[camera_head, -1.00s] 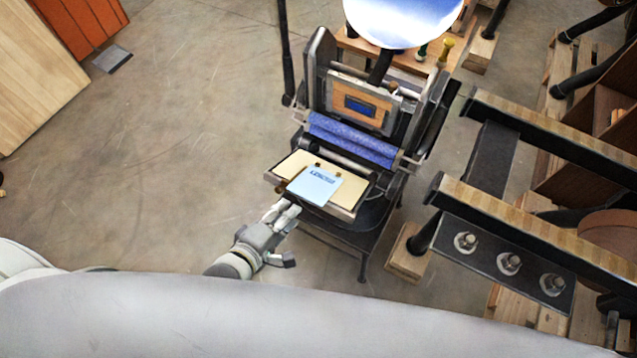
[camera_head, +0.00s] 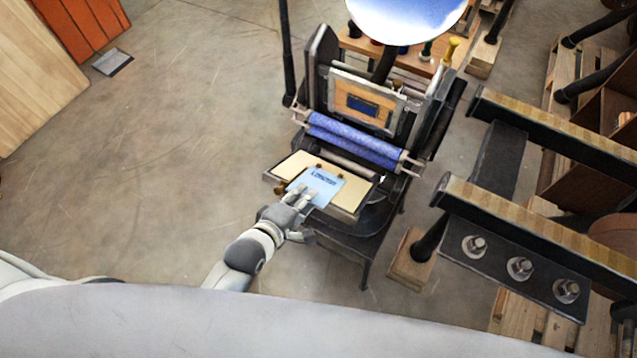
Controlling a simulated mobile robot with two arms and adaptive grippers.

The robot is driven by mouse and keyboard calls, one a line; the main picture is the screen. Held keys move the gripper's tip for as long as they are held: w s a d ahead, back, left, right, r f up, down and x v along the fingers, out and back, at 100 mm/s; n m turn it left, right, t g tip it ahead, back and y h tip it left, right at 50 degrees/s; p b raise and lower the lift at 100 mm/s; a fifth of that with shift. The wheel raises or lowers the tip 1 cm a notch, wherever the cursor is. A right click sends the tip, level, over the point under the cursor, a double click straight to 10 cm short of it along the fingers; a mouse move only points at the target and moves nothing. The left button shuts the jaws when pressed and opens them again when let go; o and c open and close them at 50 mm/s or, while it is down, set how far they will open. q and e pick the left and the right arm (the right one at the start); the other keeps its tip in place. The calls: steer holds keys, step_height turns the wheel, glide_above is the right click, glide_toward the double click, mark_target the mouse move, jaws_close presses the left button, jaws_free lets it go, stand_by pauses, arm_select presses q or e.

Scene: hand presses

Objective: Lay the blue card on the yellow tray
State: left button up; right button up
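The light blue card (camera_head: 323,183) with dark lettering lies over the middle of the pale yellow tray (camera_head: 349,203) at the front of the hand press, overhanging its front edge. My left gripper (camera_head: 304,196) reaches in from the lower left. Its pale fingertips overlap the card's front-left part; whether they touch or grip it cannot be told. The gap between the fingers is too small to read. My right gripper is not in view.
Blue rollers (camera_head: 354,141) and an upright framed plate (camera_head: 362,103) stand behind the tray. A round blue-white disc (camera_head: 405,18) rises above. Black-and-wood rails (camera_head: 530,228) stand at right.

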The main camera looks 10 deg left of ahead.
arm_select(q)
jaws_close()
steer(key=shift+s, duration=0.1)
steer(key=s+a+r+p, duration=0.2)
steer(key=s+r+p, duration=0.3)
steer(key=p, duration=0.3)
steer(key=shift+r, duration=0.4)
stand_by(0.4)
steer(key=shift+w, duration=0.1)
